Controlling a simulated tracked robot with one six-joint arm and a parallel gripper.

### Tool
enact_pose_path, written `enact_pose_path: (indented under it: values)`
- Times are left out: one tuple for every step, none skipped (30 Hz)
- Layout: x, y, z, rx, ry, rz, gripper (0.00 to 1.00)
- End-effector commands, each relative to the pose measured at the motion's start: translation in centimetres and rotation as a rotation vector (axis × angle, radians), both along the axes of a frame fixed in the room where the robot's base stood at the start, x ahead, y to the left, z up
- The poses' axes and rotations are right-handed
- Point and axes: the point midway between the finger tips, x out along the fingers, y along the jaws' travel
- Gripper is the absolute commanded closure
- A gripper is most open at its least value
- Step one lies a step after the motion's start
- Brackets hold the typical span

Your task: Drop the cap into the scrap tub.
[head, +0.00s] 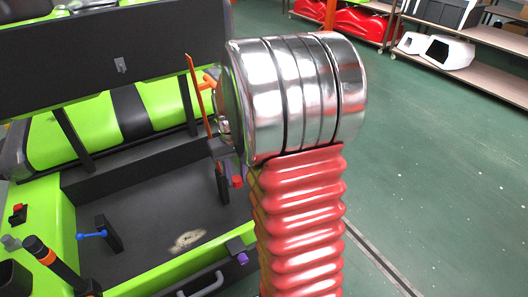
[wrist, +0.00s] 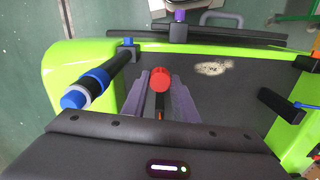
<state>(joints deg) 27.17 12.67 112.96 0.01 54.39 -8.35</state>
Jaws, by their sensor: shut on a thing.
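A small round red cap (wrist: 160,78) shows between the two grey-purple fingers of my gripper (wrist: 161,90) in the wrist view. The fingers are shut on it, and a dark and orange part shows behind it. In the head view, the red cap (head: 237,181) shows beside a dark fingertip, above the cart's dark floor. My silver and red arm hides most of the gripper there. I cannot make out a scrap tub in either view.
The green cart (head: 60,200) has a black and green seat (head: 150,112) behind. A black lever with blue bands (wrist: 95,85) stands left of the fingers in the wrist view. A purple knob (head: 237,250) is near the cart edge. Shelves (head: 490,75) stand at the back right; green floor is clear.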

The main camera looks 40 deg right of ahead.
Motion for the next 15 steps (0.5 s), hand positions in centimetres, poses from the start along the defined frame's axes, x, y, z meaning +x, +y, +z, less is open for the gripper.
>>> enact_pose_path:
  values:
    - [1.2, 1.5, -1.5, 0.003, 0.004, 0.031, 1.0]
    - [1.8, 2.3, -2.2, 0.003, 0.005, 0.045, 1.0]
    - [2.6, 3.4, -3.2, 0.003, 0.005, 0.063, 1.0]
    - [3.1, 4.2, -4.0, 0.002, 0.006, 0.076, 1.0]
    - [3.7, 5.1, -4.7, 0.002, 0.006, 0.091, 1.0]
    - [4.4, 6.2, -5.7, 0.002, 0.005, 0.11, 1.0]
    - [4.8, 7.1, -6.5, 0.002, 0.006, 0.123, 1.0]
    - [5.3, 8.0, -7.2, 0.002, 0.005, 0.137, 1.0]
    - [5.8, 9.2, -8.2, 0.002, 0.006, 0.155, 1.0]
    - [6.2, 10.1, -9.0, 0.002, 0.005, 0.169, 1.0]
    - [6.5, 11.1, -9.8, 0.002, 0.006, 0.183, 1.0]
    - [7.0, 12.4, -10.8, 0.002, 0.005, 0.201, 1.0]
    - [7.2, 13.3, -11.6, 0.002, 0.006, 0.214, 1.0]
    - [7.5, 14.3, -12.3, 0.002, 0.005, 0.228, 1.0]
    - [7.7, 15.6, -13.3, 0.001, 0.006, 0.247, 1.0]
